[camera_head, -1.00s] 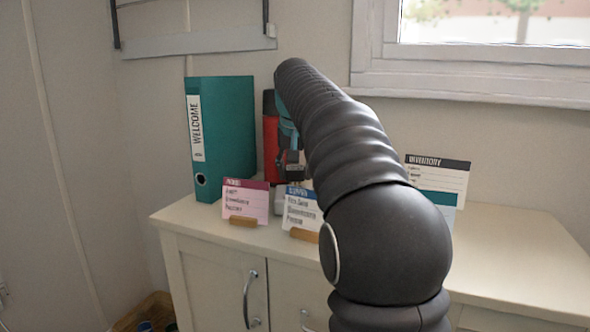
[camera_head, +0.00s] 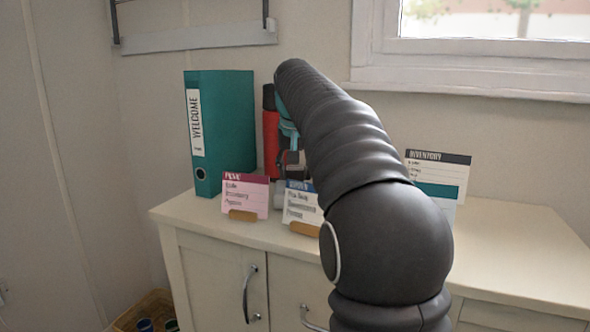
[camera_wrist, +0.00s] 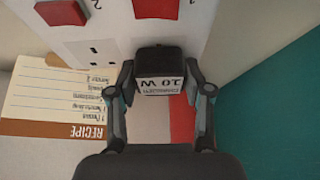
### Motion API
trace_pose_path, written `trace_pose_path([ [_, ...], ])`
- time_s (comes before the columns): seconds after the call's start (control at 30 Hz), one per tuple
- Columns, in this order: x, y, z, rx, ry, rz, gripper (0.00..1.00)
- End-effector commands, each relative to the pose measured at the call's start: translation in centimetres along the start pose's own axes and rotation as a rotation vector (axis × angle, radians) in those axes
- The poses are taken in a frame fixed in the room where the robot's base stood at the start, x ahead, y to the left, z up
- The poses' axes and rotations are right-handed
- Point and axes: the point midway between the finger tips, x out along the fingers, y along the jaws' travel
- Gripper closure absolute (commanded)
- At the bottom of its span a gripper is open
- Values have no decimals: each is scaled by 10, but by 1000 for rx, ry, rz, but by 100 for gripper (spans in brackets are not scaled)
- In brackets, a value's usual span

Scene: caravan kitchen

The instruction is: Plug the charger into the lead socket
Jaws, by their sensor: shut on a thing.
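The charger (camera_wrist: 160,70) is a small black block with a white label reading "10 W". My gripper (camera_wrist: 160,82) is shut on it, one finger on each side. The lead socket (camera_wrist: 112,28) is a white panel with red switches at the top of the wrist view. An empty outlet (camera_wrist: 95,52) shows left of the charger. The charger is in front of the panel below another red switch and hides what lies behind it. I cannot tell whether it touches the panel. In the head view my arm hides most of the gripper (camera_head: 291,160).
A teal binder (camera_head: 225,130) stands left on the cabinet top (camera_head: 520,240), beside a red object (camera_head: 270,130). A pink card (camera_head: 245,190) and another card (camera_head: 302,205) stand in front. An inventory card (camera_head: 438,168) is at right. A recipe card (camera_wrist: 55,100) is left of the charger.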

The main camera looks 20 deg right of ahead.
Motion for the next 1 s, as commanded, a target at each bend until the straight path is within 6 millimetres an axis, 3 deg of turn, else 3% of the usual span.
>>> trace_pose_path([
  [1.0,17,0,8,0,-14,2,84],
])
